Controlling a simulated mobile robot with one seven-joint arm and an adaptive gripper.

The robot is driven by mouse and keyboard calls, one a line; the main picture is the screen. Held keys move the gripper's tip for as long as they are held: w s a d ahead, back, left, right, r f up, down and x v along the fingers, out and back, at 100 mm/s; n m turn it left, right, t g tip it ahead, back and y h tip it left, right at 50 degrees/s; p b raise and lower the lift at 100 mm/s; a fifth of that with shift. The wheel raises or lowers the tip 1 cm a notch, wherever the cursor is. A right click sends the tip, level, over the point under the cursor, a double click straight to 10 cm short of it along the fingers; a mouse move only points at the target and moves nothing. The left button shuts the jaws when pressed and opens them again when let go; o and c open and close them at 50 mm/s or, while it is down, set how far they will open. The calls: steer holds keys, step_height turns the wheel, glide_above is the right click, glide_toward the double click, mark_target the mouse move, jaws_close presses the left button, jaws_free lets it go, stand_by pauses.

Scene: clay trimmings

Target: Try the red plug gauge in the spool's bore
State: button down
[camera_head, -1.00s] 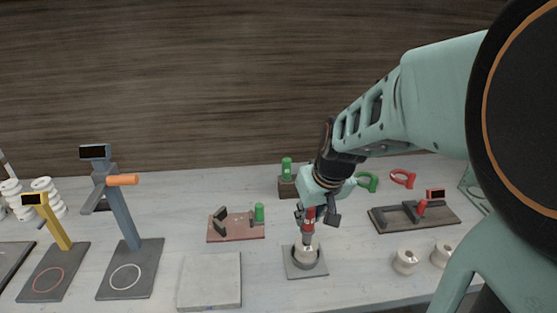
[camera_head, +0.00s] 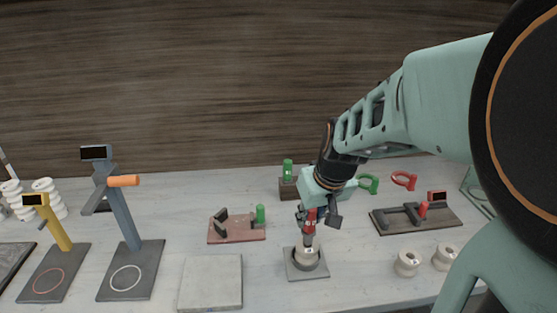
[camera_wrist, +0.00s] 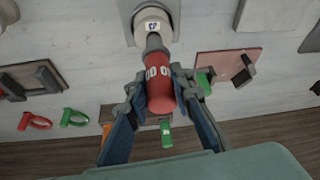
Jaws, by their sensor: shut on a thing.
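The red plug gauge (camera_head: 310,214) is upright in my gripper (camera_wrist: 160,88), which is shut on its red handle. In the wrist view, the gauge (camera_wrist: 160,75) has a grey pin pointing at the spool's top face. The pale spool (camera_head: 306,257) stands upright in a dark round holder on a grey square plate (camera_head: 293,272). The spool also shows in the wrist view (camera_wrist: 148,17), with a small dark mark on its face. The pin's end meets the spool at the bore; I cannot tell how deep it sits.
A green gauge (camera_head: 287,171) stands in a dark block behind. A pink plate (camera_head: 236,236) and a pale slab (camera_head: 211,282) lie left. Two spools (camera_head: 406,263) (camera_head: 445,257) and a dark gauge stand (camera_head: 440,220) are right. Yellow (camera_head: 57,228) and blue-grey (camera_head: 123,215) stands are far left.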

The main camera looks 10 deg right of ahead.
steer(key=shift+f+b, duration=0.5)
steer(key=shift+f, duration=0.05)
steer(key=shift+s+f, duration=0.2)
steer(key=shift+f, duration=0.05)
stand_by(1.0)
steer(key=shift+r, duration=0.1)
steer(key=shift+w+r+p, duration=0.2)
steer(key=shift+r+p, duration=1.45)
steer(key=shift+r, duration=0.95)
